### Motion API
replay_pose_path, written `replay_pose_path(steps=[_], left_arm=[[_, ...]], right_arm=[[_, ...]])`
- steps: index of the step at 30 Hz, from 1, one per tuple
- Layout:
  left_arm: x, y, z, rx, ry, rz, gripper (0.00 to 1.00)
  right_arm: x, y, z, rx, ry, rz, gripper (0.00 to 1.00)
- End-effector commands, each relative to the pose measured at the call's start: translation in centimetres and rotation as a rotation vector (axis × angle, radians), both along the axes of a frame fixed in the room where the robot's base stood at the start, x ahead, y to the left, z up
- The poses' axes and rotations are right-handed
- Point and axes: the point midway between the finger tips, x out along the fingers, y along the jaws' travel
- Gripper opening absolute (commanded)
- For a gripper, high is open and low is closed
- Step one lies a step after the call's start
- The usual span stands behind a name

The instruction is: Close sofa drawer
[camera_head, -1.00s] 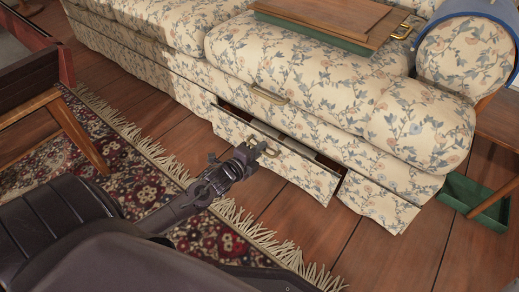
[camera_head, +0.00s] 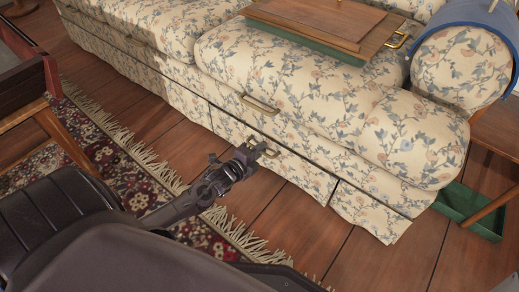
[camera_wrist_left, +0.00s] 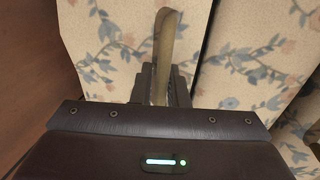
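The sofa (camera_head: 300,95) has cream floral fabric and runs diagonally across the head view. Its lower drawer front (camera_head: 305,176) sits about flush with the panels beside it, with only thin seams around it. The drawer has a brass handle (camera_head: 271,151). My left gripper (camera_head: 262,149) is at this handle. In the left wrist view the handle (camera_wrist_left: 163,35) passes between the two dark fingers (camera_wrist_left: 161,85), which look shut on it, against the floral drawer front (camera_wrist_left: 100,45). My right gripper is in neither view.
A wooden tray-like lid (camera_head: 320,28) rests on the sofa seat. A green bin (camera_head: 470,206) stands on the floor at right. A fringed red rug (camera_head: 130,185) and a wooden-legged chair (camera_head: 30,105) are at left. Bare floorboards (camera_head: 290,225) lie in front of the drawer.

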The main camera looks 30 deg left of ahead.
Motion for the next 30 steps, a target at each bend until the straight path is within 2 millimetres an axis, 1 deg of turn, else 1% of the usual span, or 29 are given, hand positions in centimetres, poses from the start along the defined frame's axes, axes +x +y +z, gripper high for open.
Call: replay_pose_path(steps=[1,2,5,8,12,15,18,22,30], left_arm=[[0.3,0.1,0.5,0.001,-0.01,0.002,0.15],[0.3,0.1,0.5,0.001,-0.01,0.002,0.15],[-0.3,0.1,0.8,0.001,-0.01,0.002,0.15],[-1.8,0.2,1.2,0.001,-0.004,0.001,0.15],[-4.3,0.4,1.6,0.0,-0.001,0.0,0.15],[-5.9,0.5,1.8,0.0,-0.001,0.0,0.15],[-7.0,0.6,1.8,0.0,0.0,0.0,0.15],[-7.6,0.6,1.7,0.0,-0.001,0.0,0.15],[-7.6,0.6,1.6,0.0,-0.001,0.0,0.15]], right_arm=[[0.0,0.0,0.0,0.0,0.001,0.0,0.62],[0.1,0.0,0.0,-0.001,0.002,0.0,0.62],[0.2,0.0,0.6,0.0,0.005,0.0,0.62],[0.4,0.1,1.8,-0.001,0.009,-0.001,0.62],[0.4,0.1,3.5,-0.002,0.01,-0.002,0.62],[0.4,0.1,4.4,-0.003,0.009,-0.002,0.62],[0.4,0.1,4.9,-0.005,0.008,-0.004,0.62],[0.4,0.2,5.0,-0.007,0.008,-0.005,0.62],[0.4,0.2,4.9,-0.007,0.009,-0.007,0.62]])
